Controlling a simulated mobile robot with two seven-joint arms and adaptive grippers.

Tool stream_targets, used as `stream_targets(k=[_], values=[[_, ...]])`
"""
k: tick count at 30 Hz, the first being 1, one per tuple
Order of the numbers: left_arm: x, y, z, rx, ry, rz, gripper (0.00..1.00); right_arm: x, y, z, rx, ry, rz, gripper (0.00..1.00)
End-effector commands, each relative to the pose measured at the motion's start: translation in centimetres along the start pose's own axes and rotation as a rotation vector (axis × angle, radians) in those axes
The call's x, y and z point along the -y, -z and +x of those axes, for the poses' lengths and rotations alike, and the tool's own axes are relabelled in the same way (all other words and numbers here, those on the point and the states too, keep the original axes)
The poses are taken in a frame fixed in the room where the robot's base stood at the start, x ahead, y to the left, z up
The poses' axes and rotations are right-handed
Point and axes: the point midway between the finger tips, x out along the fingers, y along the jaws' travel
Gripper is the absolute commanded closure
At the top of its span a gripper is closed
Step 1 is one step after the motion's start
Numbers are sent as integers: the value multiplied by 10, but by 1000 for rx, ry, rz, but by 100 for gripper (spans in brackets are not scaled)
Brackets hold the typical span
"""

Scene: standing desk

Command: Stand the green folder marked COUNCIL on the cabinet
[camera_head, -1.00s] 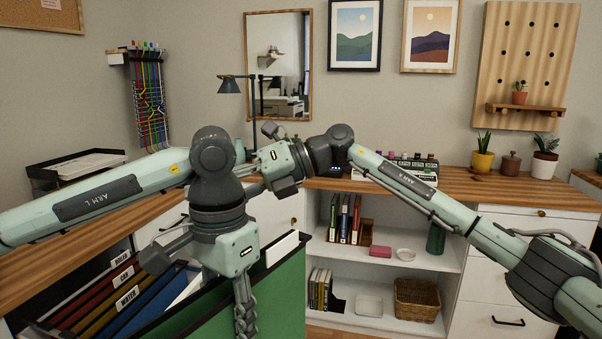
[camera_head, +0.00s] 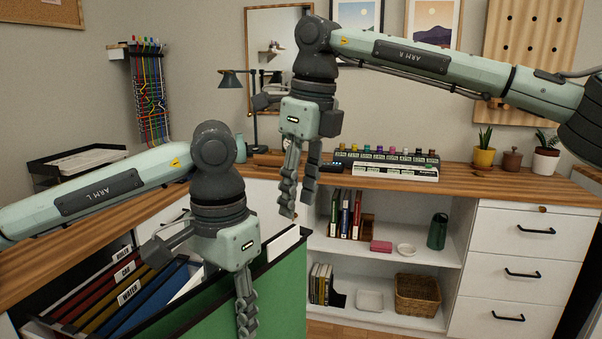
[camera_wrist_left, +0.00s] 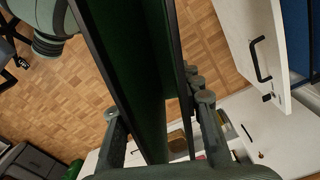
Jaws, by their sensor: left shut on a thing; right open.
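A large green folder (camera_head: 284,294) with dark edges is in the lower middle of the head view, a white tab or sheet (camera_head: 283,245) at its top edge. No COUNCIL marking is readable. My left gripper (camera_head: 246,305) is shut on it, one finger in front of its green face. In the left wrist view the folder (camera_wrist_left: 150,50) runs between the fingers (camera_wrist_left: 160,115). My right gripper (camera_head: 298,185) is open, empty and pointing down, right of and above the folder. A white cabinet with a wooden top (camera_head: 460,185) stands behind; its top is partly occupied.
An open drawer at lower left holds several coloured folders (camera_head: 125,292) labelled BOILER, CAR and WATER. A rack of small bottles (camera_head: 395,170), a yellow plant pot (camera_head: 484,158) and a desk lamp (camera_head: 255,110) stand on the wooden top. Open shelves below hold binders (camera_head: 345,215) and a basket (camera_head: 417,293).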

Motion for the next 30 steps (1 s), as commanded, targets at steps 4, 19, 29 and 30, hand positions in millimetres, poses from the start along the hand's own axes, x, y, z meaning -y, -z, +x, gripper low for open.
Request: stream_targets(k=[4,19,29,30], values=[[0,0,0,0,0,0,100,0,1,30,-2,-1,0,60],[-1,1,-2,-6,-1,4,100,0,0,78,0,-1,0,60],[-1,1,-2,-6,-1,4,100,0,0,77,0,-2,0,73],[-1,1,-2,-6,-1,4,100,0,0,77,0,-3,0,78]])
